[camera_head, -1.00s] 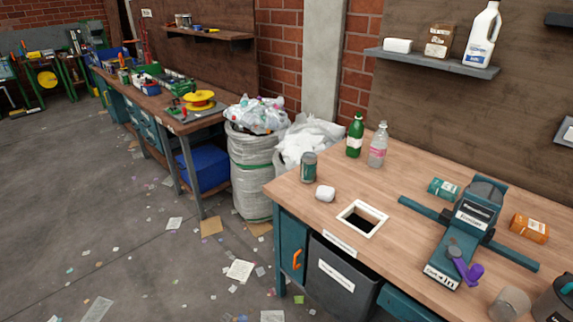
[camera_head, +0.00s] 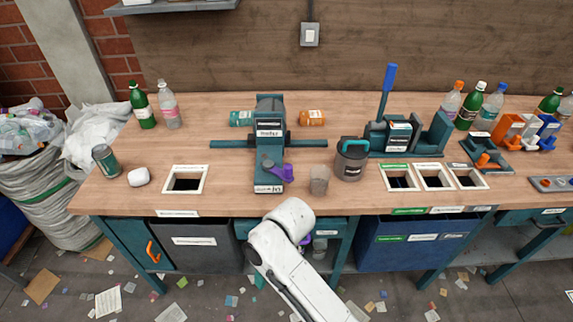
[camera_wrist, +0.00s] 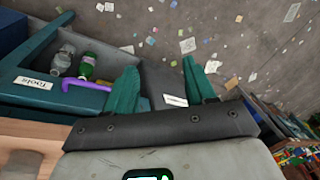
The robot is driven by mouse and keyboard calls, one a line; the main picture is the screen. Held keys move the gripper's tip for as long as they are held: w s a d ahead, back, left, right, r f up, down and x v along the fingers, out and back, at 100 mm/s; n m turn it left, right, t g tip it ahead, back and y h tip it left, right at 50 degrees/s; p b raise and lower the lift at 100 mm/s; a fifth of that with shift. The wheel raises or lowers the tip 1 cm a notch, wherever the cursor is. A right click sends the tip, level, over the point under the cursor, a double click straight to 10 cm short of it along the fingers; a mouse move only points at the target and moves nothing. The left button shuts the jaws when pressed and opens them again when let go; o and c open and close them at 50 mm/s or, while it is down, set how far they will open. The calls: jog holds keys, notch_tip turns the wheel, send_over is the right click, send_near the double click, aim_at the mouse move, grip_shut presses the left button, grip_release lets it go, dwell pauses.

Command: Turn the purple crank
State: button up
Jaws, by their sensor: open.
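The purple crank (camera_head: 283,172) is on the front right side of a teal and grey machine (camera_head: 268,150) standing on the workbench, with a dark round hub to its left. In the head view my white arm reaches up to the bench's front edge, below and in front of the crank. My gripper is hidden behind my arm there. In the wrist view my gripper (camera_wrist: 160,67) has two teal fingers spread apart with nothing between them. It points at the floor and an open drawer below the bench, apart from the crank, which is not in that view.
The drawer (camera_wrist: 45,112) has a purple handle (camera_wrist: 95,86) and holds bottles. A translucent cup (camera_head: 319,180) and a dark canister (camera_head: 351,160) stand right of the crank. A white-framed hole (camera_head: 186,195) is left. A blue-levered press (camera_head: 395,135) stands further right.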

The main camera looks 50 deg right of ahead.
jog(key=w+d+r, duration=0.3)
jog(key=w+r, duration=0.1)
jog(key=w, duration=0.3)
notch_tip(320, 180, up, 14)
jog(key=m+g+h+p, duration=0.1)
jog(key=m+h+p, duration=0.1)
jog(key=m, duration=0.1)
send_over(288, 166)
jog(key=shift+a+f, duration=0.15)
jog(key=shift+d+g, duration=0.25)
jog(key=shift+g, duration=0.05)
notch_tip(288, 166, down, 10)
jog(key=b, duration=0.3)
jog(key=shift+f, duration=0.25)
grip_shut()
